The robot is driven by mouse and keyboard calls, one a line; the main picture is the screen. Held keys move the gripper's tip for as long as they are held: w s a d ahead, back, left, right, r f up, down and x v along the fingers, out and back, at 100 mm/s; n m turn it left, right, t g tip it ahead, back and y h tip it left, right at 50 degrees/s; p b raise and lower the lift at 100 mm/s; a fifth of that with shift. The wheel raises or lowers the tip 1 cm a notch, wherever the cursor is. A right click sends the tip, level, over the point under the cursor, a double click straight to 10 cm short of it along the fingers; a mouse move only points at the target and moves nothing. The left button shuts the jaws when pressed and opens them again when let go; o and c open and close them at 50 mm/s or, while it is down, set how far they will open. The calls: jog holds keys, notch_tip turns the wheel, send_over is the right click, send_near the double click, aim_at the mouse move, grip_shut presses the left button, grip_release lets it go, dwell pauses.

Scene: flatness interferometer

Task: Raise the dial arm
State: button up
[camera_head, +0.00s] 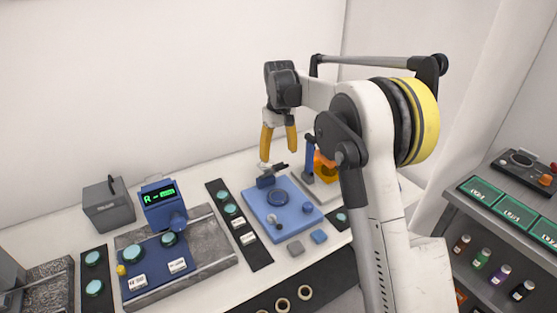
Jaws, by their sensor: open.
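My gripper (279,152) points down with its two yellow fingers apart and empty. It is over the back of a blue base plate (290,223) on the white bench. The plate bears a round dark blue disc (278,197) and a small knob on a stem (272,217). A small dark lever-like part (279,168) shows at the plate's back edge, just below the fingertips. I cannot tell whether it is the dial arm, nor whether the fingers touch it. My arm hides part of the area to the right.
Left stands a blue readout unit (162,204) on a grey slab (210,257), with a grey box (108,205) behind. An orange part (324,160) on a blue post is right of the gripper, close to my arm. Dark strips hold teal discs. A shelf (480,225) with bottles is far right.

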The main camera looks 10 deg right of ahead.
notch_tip(320, 180, up, 9)
jog(key=shift+f, duration=0.2)
jog(key=shift+s, duration=0.1)
